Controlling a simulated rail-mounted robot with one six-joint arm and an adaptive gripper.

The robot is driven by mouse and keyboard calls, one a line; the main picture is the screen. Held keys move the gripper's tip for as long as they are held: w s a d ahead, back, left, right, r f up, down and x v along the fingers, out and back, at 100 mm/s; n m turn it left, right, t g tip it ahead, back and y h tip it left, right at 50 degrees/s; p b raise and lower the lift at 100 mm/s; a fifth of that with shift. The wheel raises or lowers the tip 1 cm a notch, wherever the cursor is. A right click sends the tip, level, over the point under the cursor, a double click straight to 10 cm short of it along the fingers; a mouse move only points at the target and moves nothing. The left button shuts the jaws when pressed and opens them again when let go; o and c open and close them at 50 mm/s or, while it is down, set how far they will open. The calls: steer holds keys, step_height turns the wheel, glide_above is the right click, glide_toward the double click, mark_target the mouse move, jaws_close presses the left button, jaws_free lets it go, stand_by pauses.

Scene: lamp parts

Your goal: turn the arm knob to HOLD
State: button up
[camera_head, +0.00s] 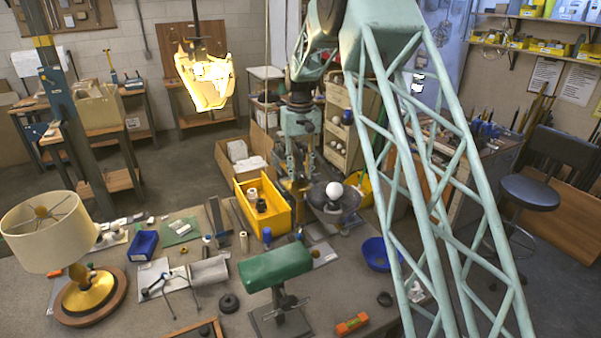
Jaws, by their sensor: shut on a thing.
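My gripper (298,170) points down at the far side of the bench, beside the yellow bin. It is shut on a small part between its fingers, apparently the arm knob, which the fingers hide. Just right of it a dark bowl-shaped lamp shade (331,207) faces up, with a white round bulb (335,191) in it. The knob's markings, including any HOLD mark, are too small or hidden to read.
A yellow bin (244,211) stands left of my gripper. A green padded stand (274,267), a blue bowl (376,254) and a cream-shaded lamp (47,231) are on the bench (190,312). A lit hanging lamp (204,80) is at the back.

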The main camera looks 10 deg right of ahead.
steer(key=shift+m, duration=0.6)
steer(key=m, duration=0.4)
steer(key=shift+m, duration=0.3)
steer(key=m, duration=1)
steer(key=shift+w+m, duration=0.1)
steer(key=shift+m, duration=1.9)
steer(key=o, duration=0.8)
steer(key=shift+o, duration=0.2)
steer(key=shift+r, duration=0.1)
